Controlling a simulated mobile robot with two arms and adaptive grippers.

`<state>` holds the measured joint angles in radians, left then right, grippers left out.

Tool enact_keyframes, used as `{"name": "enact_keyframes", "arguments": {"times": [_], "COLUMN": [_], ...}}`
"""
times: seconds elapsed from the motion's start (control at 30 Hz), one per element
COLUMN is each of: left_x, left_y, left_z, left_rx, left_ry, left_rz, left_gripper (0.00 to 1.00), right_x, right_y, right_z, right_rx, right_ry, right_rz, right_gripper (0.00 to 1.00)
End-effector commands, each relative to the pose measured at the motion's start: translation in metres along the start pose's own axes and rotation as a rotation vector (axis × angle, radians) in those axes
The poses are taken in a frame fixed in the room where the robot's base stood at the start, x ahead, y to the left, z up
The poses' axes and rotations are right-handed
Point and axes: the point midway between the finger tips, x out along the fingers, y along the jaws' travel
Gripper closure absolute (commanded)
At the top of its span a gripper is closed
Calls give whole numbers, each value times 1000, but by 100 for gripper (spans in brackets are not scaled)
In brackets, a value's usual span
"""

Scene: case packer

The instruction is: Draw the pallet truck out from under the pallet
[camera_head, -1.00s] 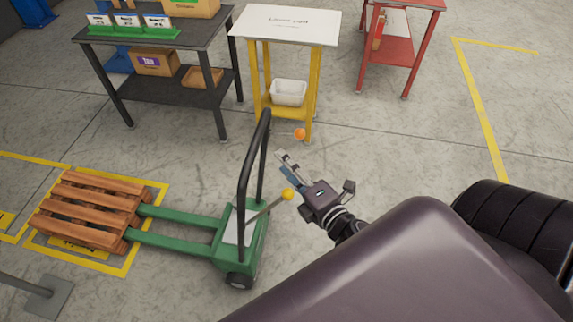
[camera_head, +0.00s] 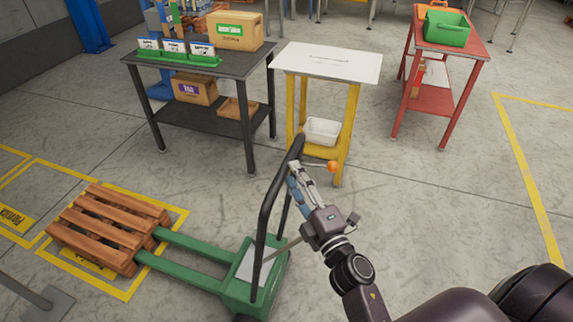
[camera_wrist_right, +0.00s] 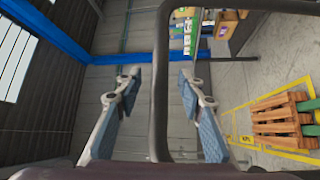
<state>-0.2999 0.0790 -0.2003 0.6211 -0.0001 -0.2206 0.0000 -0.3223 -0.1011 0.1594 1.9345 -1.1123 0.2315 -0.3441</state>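The green pallet truck (camera_head: 240,283) stands on the floor at lower centre in the head view. Its two green forks (camera_head: 197,248) run left to the wooden pallet (camera_head: 110,228); the fork ends are hidden beneath it. The truck's black loop handle (camera_head: 265,220) rises upright. An orange knob (camera_head: 333,166) on a short rod shows by the handle's top. My right gripper (camera_head: 296,180) is at the handle's right side. In the right wrist view its fingers are apart, with the black handle bar (camera_wrist_right: 160,100) showing between them; contact is not visible. My left gripper is out of view.
A dark table (camera_head: 190,62) with boxes stands behind the truck. A white-topped yellow stand (camera_head: 325,62) is close behind the handle, and a red table (camera_head: 455,52) stands further right. Yellow floor lines (camera_head: 130,290) frame the pallet. The floor to the right is clear.

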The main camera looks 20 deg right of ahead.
Motion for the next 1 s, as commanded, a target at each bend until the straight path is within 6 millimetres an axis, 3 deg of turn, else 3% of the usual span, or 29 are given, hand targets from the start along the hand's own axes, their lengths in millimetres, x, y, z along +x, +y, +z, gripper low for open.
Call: {"name": "enact_keyframes", "arguments": {"times": [0.1, 0.3, 0.7, 1.0], "left_x": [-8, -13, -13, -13], "left_y": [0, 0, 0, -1], "left_z": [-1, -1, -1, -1], "left_rx": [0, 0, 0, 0], "left_ry": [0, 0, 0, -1], "left_rz": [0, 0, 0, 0], "left_gripper": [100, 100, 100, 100], "right_x": [22, 45, 52, 52], "right_y": [3, 2, 0, 0], "right_z": [0, 0, 0, 0], "right_rx": [-1, -2, -2, -2], "right_ry": [0, -1, -1, -1], "right_rz": [1, 0, -1, -1], "right_gripper": [64, 64, 65, 98]}}
